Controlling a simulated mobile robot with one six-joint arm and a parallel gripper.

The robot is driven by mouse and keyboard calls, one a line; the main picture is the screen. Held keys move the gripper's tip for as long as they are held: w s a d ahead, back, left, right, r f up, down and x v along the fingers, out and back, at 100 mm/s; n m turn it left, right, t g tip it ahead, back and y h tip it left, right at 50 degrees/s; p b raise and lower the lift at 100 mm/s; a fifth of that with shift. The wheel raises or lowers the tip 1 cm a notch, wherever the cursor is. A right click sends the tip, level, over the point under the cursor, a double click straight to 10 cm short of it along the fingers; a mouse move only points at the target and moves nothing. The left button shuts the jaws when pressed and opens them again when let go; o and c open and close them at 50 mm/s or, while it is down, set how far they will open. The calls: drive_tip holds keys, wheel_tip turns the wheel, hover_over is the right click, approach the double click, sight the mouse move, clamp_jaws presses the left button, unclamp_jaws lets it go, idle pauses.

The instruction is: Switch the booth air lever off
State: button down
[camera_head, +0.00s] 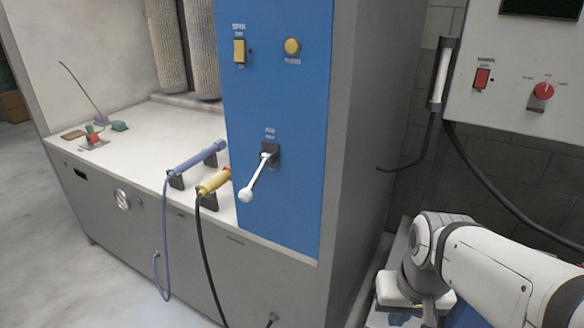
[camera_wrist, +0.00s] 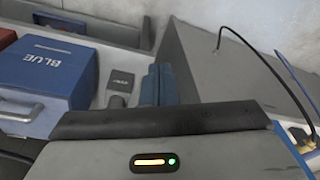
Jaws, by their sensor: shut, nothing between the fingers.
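The air lever (camera_head: 256,180) is a white handle with a round knob, on a dark mount low on the blue panel (camera_head: 282,80) of the booth. The handle slants down and to the left from its pivot. Small print above it is too blurred to read surely. My gripper (camera_wrist: 156,84) shows in the wrist view with its two blue-grey fingers together and nothing between them. It is away from the lever, which the wrist view does not show. In the head view my arm is at the lower right, apart from the panel, and the fingertips do not show.
A yellow switch (camera_head: 239,51) and yellow knob (camera_head: 292,46) sit higher on the panel. A blue spray tool (camera_head: 197,159) and a yellow one (camera_head: 214,181) rest left of the lever. A grey box (camera_head: 520,75) with red controls hangs right. A blue box (camera_wrist: 45,75) is near my gripper.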

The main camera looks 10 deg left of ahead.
drive_tip(key=a+r+g+y+p, duration=0.2)
drive_tip(key=a+g+y+p, duration=0.2)
drive_tip(key=a+p, duration=0.15)
drive_tip(key=m+t+y+p, duration=0.6)
drive_tip(key=y+p, duration=0.7)
drive_tip(key=y, duration=0.1)
approach(255, 178)
drive_tip(key=s+d+f, duration=0.2)
drive_tip(key=d+f, duration=0.1)
drive_tip(key=shift+s+d+f, duration=0.1)
drive_tip(key=shift+f, duration=0.15)
drive_tip(key=p+x, duration=0.4)
drive_tip(key=x, duration=0.6)
